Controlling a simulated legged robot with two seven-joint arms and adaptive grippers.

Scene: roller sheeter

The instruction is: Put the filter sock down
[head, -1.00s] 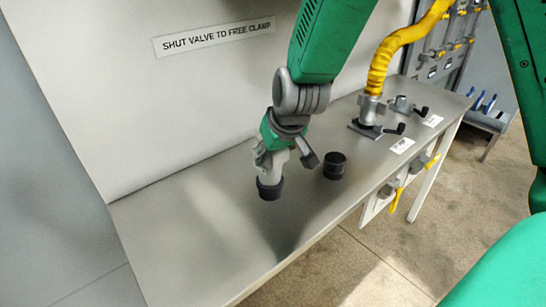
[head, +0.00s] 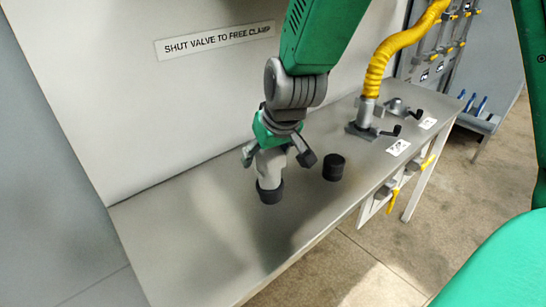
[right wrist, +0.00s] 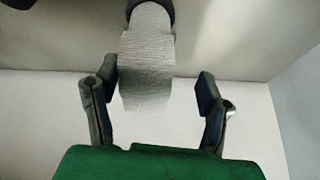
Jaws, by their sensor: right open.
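The filter sock (head: 270,166) is a light grey piece with a black collar at its lower end. It stands collar-down on the steel bench, close to upright. My right gripper (head: 277,158) is above it and open, with one finger on each side. In the right wrist view, the ribbed grey sock (right wrist: 148,62) lies between the spread fingers of my gripper (right wrist: 155,85). The left-hand finger there is close to the sock, and a clear gap shows at the other. My left gripper is not in view.
A black cylinder (head: 334,167) stands right of the sock on the bench (head: 200,230). Farther back are a yellow hose (head: 376,70) on a grey fitting (head: 368,118) and a second fitting (head: 398,107). Yellow-handled valves (head: 394,198) hang at the front. The bench's near left is clear.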

